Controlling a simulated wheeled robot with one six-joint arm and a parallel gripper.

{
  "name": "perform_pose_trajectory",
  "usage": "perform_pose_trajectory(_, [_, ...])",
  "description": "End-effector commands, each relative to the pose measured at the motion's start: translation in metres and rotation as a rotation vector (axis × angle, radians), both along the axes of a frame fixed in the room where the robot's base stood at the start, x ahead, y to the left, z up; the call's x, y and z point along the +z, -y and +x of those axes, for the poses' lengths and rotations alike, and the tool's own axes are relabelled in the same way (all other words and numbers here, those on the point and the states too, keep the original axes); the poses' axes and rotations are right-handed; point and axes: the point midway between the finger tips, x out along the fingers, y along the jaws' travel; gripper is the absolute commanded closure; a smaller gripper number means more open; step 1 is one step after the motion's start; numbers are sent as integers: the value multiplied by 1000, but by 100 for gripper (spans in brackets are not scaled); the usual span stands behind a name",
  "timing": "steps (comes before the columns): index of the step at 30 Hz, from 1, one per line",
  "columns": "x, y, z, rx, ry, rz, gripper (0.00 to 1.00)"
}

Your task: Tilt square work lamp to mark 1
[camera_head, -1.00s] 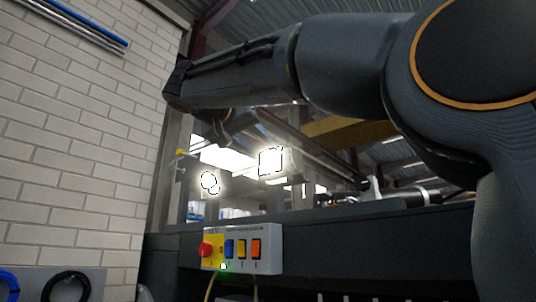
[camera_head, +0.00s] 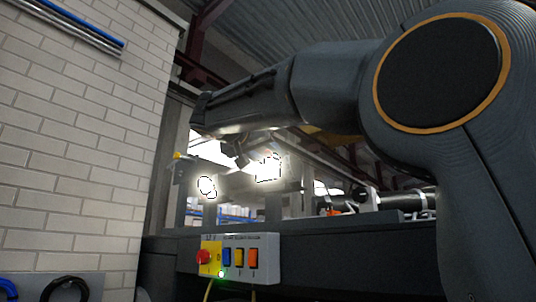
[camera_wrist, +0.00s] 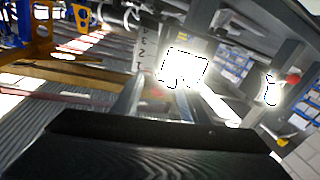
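The square work lamp (camera_head: 269,168) is lit and glaring in the head view, behind and right of my gripper (camera_head: 243,152). In the wrist view the lamp (camera_wrist: 184,66) is a bright white rectangle just beyond the fingers of my gripper (camera_wrist: 157,100). A pale plate with small dark markings (camera_wrist: 146,47) stands left of the lamp; I cannot read them. Glare and blur hide the lamp's edges, its mount and the fingertips. I cannot tell whether the fingers touch the lamp or how far apart they are.
A lit round lamp (camera_head: 207,187) is left of the square one. A grey switch box (camera_head: 239,258) with a red knob and coloured switches is on the dark chassis beam below. A white brick wall (camera_head: 70,150) stands at left.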

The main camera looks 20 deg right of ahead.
Motion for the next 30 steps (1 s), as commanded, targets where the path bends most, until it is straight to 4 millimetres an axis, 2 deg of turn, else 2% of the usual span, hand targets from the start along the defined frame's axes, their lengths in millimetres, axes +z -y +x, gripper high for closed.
perform_pose_trajectory(1, [0, 0, 0, 0, 0, 0, 63])
perform_pose_trajectory(8, [0, 0, 0, 0, 0, 0, 100])
perform_pose_trajectory(30, [-10, -1, 1, 1, 38, -50, 100])
